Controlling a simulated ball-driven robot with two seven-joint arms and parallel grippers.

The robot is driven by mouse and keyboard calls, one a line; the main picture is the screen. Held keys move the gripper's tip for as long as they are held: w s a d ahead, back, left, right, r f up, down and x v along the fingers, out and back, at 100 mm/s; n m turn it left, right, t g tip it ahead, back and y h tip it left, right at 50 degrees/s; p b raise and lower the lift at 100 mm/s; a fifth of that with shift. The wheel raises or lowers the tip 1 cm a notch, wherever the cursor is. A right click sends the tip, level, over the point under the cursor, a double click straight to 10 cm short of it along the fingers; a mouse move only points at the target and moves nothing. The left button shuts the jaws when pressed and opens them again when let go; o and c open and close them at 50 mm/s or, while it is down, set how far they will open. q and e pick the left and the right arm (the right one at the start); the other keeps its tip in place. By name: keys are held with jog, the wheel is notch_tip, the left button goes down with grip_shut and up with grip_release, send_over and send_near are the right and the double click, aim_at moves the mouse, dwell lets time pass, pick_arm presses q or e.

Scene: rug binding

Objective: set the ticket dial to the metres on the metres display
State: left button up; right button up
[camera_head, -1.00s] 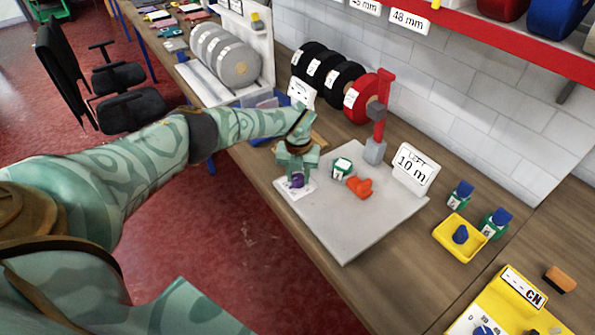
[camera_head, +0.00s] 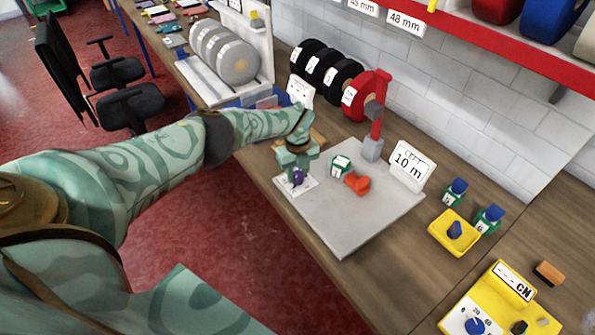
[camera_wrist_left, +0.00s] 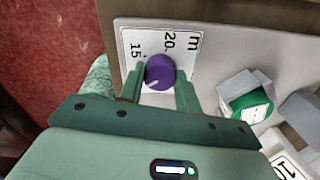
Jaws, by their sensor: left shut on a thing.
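The ticket dial is a purple knob (camera_wrist_left: 160,72) on a white card (camera_wrist_left: 140,42) marked 15, 20 and m in the left wrist view. A pale line on the knob points to the lower left of that view. My left gripper (camera_wrist_left: 158,78) is shut on the knob, with one finger on each side. In the head view the left gripper (camera_head: 297,166) stands over the dial (camera_head: 298,178) at the left corner of a grey board. The metres display (camera_head: 407,164) is a white sign reading 10 m at the board's back right. My right gripper is not in view.
The grey board (camera_head: 345,235) also carries a green-and-white block (camera_head: 341,166), an orange-red piece (camera_head: 357,184) and a red post (camera_head: 378,118). A yellow tray (camera_head: 440,241) and small green bottles stand to the right. Black and red rolls line the wall.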

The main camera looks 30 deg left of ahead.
pick_arm(q)
jog(key=shift+w+r, duration=0.1)
jog(key=o, duration=1)
jog(key=shift+c, duration=0.2)
notch_tip(320, 180, up, 8)
jog(key=p, duration=0.4)
jog(key=shift+a, duration=0.1)
notch_tip(320, 180, up, 7)
send_over(297, 173)
jog(key=shift+r+p, duration=0.45)
jog(key=shift+r, duration=0.15)
